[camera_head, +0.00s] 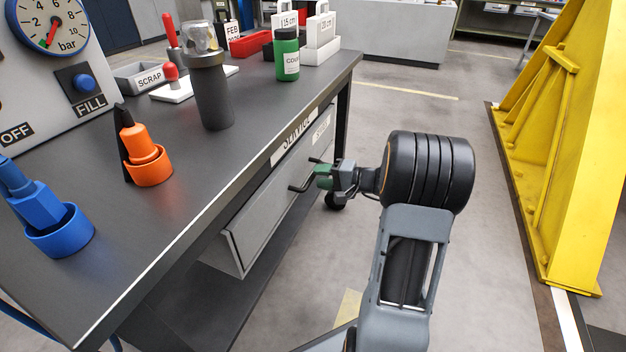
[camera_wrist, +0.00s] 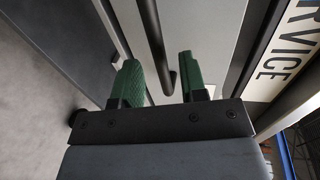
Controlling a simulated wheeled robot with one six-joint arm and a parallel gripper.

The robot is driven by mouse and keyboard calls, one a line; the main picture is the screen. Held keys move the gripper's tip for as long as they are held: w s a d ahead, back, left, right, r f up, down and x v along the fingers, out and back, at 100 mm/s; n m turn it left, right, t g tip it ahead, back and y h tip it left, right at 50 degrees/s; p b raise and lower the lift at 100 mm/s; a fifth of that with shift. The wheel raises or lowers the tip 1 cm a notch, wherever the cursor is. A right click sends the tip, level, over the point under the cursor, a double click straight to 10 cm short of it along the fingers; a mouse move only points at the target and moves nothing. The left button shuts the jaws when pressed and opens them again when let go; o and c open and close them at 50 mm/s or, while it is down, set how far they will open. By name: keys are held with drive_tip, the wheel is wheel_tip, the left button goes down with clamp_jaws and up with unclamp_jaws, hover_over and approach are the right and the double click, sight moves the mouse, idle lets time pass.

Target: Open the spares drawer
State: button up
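The spares drawer (camera_head: 262,212) has a light grey front under the dark workbench top, with a small white label at its far end. My gripper (camera_head: 322,175) is at the handle's far part. In the wrist view, its green fingers (camera_wrist: 161,83) are apart, with the handle bar between them. I see gaps beside the bar, so the fingers do not look closed on it.
The workbench (camera_head: 240,120) carries an orange cup (camera_head: 150,172), a blue cup (camera_head: 60,232), a dark cylinder (camera_head: 212,95) and a green bottle (camera_head: 287,58). A SERVICE label (camera_wrist: 290,55) is on the bench edge. A yellow frame (camera_head: 575,140) stands right; the floor between is clear.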

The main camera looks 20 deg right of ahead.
sight(313, 176)
drive_tip(key=shift+b+x, duration=0.3)
drive_tip(key=shift+x, duration=1.3)
clamp_jaws()
